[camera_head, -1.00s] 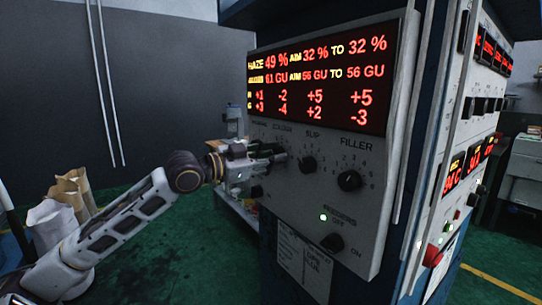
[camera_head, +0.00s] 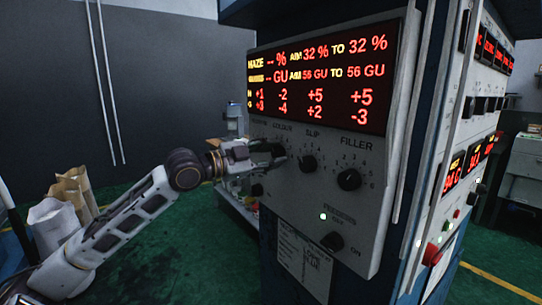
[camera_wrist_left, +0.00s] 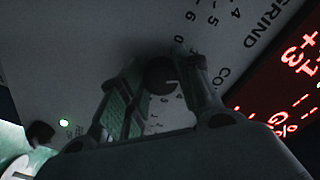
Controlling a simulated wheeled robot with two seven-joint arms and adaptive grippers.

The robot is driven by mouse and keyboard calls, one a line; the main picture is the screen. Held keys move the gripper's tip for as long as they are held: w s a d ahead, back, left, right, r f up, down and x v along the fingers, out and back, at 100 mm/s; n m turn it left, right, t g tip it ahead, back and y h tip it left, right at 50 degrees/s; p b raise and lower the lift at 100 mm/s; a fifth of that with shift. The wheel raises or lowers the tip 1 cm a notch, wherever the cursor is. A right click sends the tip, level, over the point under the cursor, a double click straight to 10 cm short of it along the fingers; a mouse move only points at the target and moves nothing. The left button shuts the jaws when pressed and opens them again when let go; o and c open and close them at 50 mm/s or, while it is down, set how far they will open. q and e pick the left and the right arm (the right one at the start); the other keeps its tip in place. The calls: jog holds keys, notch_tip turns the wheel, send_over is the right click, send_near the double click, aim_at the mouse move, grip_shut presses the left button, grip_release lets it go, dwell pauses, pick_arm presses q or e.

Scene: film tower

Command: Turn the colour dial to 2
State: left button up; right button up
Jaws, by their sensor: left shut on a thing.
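My left gripper (camera_head: 274,154) is at the upper left of the panel, under the COLOUR label, and largely hides the colour dial in the head view. In the left wrist view the dark round colour dial (camera_wrist_left: 160,75) sits between the two fingers of the gripper (camera_wrist_left: 162,85), which are shut on it. A short pale pointer mark shows on the dial's lower right edge. Some scale digits show around it, too small and dim to read the setting surely. My right gripper is in neither view.
The slip dial (camera_head: 308,164) and filler dial (camera_head: 349,180) stand right of the gripper on the panel (camera_head: 365,215). A lower switch knob (camera_head: 332,242) sits by a lit lamp (camera_head: 323,216). The red display (camera_head: 320,85) is above. Paper sacks (camera_head: 60,215) stand at left.

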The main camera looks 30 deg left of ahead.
pick_arm(q)
jog(key=o, duration=1)
jog(key=shift+o, duration=0.2)
jog(key=shift+s, duration=0.2)
jog(key=v, duration=1.1)
jog(key=shift+s+a, duration=0.2)
jog(key=shift+s, duration=0.1)
dwell(0.5)
